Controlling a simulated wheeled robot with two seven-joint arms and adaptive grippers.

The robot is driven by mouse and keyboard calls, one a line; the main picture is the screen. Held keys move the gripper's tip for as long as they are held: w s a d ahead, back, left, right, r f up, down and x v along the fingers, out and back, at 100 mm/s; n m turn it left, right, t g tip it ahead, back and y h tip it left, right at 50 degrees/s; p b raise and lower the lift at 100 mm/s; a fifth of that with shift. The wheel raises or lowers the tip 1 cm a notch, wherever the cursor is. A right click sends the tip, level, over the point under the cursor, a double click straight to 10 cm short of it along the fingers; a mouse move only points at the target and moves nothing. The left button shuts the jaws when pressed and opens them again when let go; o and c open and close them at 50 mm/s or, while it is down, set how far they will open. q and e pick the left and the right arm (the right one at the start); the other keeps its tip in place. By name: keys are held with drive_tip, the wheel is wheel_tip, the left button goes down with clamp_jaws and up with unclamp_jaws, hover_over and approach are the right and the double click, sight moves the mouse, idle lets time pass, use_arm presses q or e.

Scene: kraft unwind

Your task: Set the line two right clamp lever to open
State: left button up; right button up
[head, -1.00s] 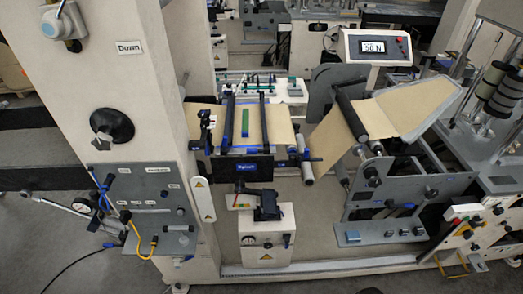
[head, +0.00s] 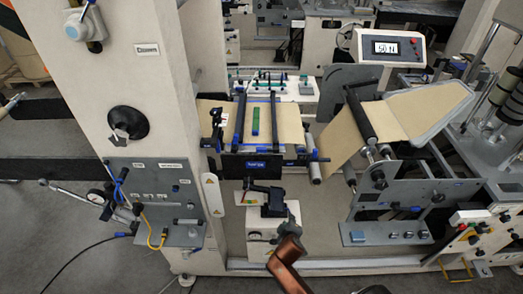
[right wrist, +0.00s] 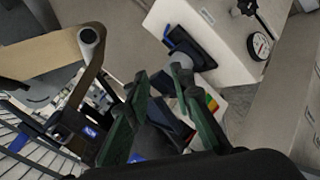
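The splice table (head: 290,135) in the head view carries a left clamp bar (head: 240,118) and a right clamp bar (head: 273,122), both dark with blue parts. A dark and blue lever-like part (head: 314,156) sticks out at the table's right edge; I cannot tell its setting. My right gripper (head: 291,228) rises from the bottom of the head view, below and in front of the table, by the white box. In the right wrist view its dark green fingers (right wrist: 163,88) are spread, with nothing visibly held. My left gripper is out of view.
A white box (head: 262,228) with a black fitting (head: 266,198) stands below the table. A paper-covered roller (head: 360,112) and grey side plates (head: 415,190) are to the right. A tall cream column (head: 140,80) stands left. A pressure gauge (right wrist: 261,45) shows in the wrist view.

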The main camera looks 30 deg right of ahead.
sight(261, 152)
drive_tip(key=w+r+t, duration=0.1)
drive_tip(key=w+r, duration=0.1)
drive_tip(key=r, duration=0.1)
drive_tip(key=w+r+n+h, duration=0.1)
drive_tip(key=w+r, duration=0.1)
drive_tip(key=r, duration=0.2)
drive_tip(key=w+r+t, duration=0.1)
drive_tip(key=w+r, duration=0.1)
drive_tip(key=r, duration=0.1)
drive_tip(key=shift+w+d+r+n+t+h, duration=0.15)
drive_tip(key=shift+w+d+n+t+h, duration=0.15)
drive_tip(key=shift+w+d+n+h, duration=0.1)
drive_tip(key=w+a+r+n+t+h, duration=0.1)
drive_tip(key=w+a+r+n+t, duration=0.15)
drive_tip(key=w+r, duration=0.35)
drive_tip(key=w+a+r+n+t+h, duration=0.1)
drive_tip(key=w+a+r+n+t, duration=0.15)
drive_tip(key=w+r, duration=0.35)
drive_tip(key=shift+g, duration=0.3)
drive_tip(key=w+d, duration=0.2)
drive_tip(key=w+d+r, duration=0.1)
drive_tip(key=w, duration=0.1)
drive_tip(key=shift+d+r+p, duration=0.1)
drive_tip(key=shift+d+p, duration=0.3)
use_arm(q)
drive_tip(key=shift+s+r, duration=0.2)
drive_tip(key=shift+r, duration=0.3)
use_arm(e)
drive_tip(key=shift+w+d, duration=0.4)
drive_tip(key=shift+w, duration=0.2)
